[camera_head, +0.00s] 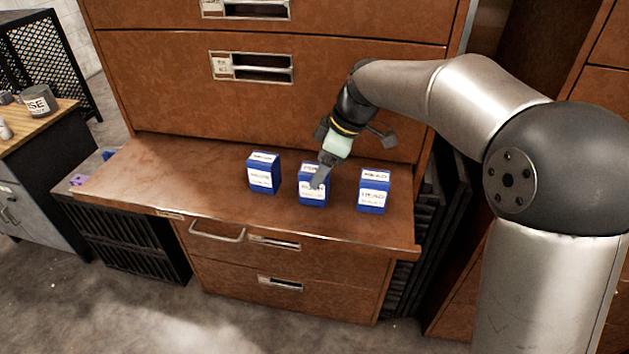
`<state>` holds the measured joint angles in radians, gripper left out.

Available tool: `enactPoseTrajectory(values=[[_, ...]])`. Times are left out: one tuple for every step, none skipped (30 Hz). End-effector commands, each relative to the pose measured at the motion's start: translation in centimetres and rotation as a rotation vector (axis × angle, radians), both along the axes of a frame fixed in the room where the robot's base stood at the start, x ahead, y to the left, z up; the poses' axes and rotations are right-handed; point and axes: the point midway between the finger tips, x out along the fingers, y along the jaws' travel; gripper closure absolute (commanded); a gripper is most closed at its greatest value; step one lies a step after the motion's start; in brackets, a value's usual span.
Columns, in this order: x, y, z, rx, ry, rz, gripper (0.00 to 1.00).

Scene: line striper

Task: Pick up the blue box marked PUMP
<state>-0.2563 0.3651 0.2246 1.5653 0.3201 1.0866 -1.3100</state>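Three small blue boxes with white labels stand upright in a row on the brown ledge (130,178). The middle box (312,199) is partly covered by my gripper (318,184), so its label cannot be read in full; it may be the PUMP box. The right box (372,196) has a label that looks like HEAD. The left box (263,178) has a label too small to read surely. My gripper points down at the middle box, its fingertip overlapping the top and front label. Whether it touches the box, and how far the fingers are apart, I cannot tell.
Brown drawers rise behind the ledge (180,95), and more drawers with a handle (217,233) lie below. Clear gaps separate the boxes. The ledge's left part is bare. A wooden-topped bench (50,118) with a grey can (40,101) stands at far left.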

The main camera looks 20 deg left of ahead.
Motion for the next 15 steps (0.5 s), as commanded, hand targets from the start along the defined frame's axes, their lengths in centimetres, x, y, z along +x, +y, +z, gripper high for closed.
enactPoseTrajectory(values=[[-0.1, 0.2, -0.4, 0.000, 0.002, 0.001, 0.29], [-0.1, 0.3, -0.5, 0.000, 0.002, 0.001, 0.29], [0.0, 0.3, -0.7, 0.000, 0.001, 0.000, 0.29], [0.0, 0.4, -0.8, 0.000, 0.001, 0.000, 0.29], [0.0, 0.5, -1.0, 0.000, 0.001, 0.000, 0.29], [0.0, 0.6, -1.3, -0.001, 0.003, 0.001, 0.29], [0.0, 0.8, -1.5, -0.001, 0.004, 0.002, 0.29], [0.1, 1.0, -1.9, -0.001, 0.004, 0.002, 0.29], [0.2, 1.3, -2.4, -0.001, 0.005, 0.002, 0.29], [0.3, 1.5, -2.8, -0.001, 0.005, 0.002, 0.29], [0.3, 1.7, -3.3, -0.002, 0.004, 0.002, 0.29], [0.4, 1.9, -3.9, -0.002, 0.004, 0.002, 0.29], [0.3, 2.0, -4.3, -0.002, 0.004, 0.002, 0.29], [0.3, 2.1, -4.6, -0.002, 0.003, 0.001, 0.29], [0.3, 2.3, -5.0, -0.001, 0.002, 0.001, 0.29]])
